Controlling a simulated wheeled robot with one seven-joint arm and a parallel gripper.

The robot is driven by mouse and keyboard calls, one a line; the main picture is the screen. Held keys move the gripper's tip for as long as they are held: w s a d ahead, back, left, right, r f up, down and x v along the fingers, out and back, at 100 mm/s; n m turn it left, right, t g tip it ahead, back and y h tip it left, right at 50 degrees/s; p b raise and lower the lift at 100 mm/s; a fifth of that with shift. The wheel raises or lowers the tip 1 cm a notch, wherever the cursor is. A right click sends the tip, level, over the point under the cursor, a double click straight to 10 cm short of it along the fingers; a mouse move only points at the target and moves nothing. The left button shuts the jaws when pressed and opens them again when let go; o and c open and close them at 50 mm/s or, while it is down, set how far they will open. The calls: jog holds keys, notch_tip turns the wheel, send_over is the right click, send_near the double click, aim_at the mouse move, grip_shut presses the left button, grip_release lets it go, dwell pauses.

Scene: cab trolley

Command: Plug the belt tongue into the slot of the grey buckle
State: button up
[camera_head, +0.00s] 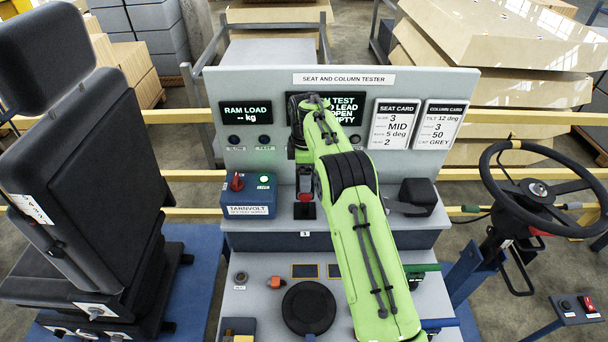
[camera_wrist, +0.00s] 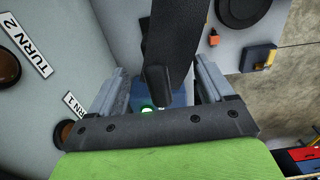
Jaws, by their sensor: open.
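In the head view a small dark fitting with a red top (camera_head: 305,197) stands on the bench under the end of my arm. I cannot tell whether it is the grey buckle; no slot shows. In the wrist view my gripper (camera_wrist: 162,75) is open, with a grey finger on each side. A black strap-like piece (camera_wrist: 175,35) comes down from the top edge and ends in a dark block (camera_wrist: 159,88) between the fingers. It appears free of both fingers. I cannot tell whether that block is the belt tongue. My arm hides much of the bench middle.
A blue supply box (camera_head: 248,198) stands left of the fitting; a black block (camera_head: 418,195) stands right. The upright tester panel (camera_head: 345,80) is close behind. A seat (camera_head: 85,150) stands left and a steering wheel (camera_head: 540,190) right. A black disc (camera_head: 308,307) lies in front.

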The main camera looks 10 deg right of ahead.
jog(key=shift+p, duration=0.5)
dwell(0.3)
grip_shut()
dwell(0.4)
jog(key=shift+w+r, duration=0.1)
jog(key=shift+r, duration=0.05)
jog(key=shift+r+p, duration=0.7)
jog(key=shift+r, duration=2.15)
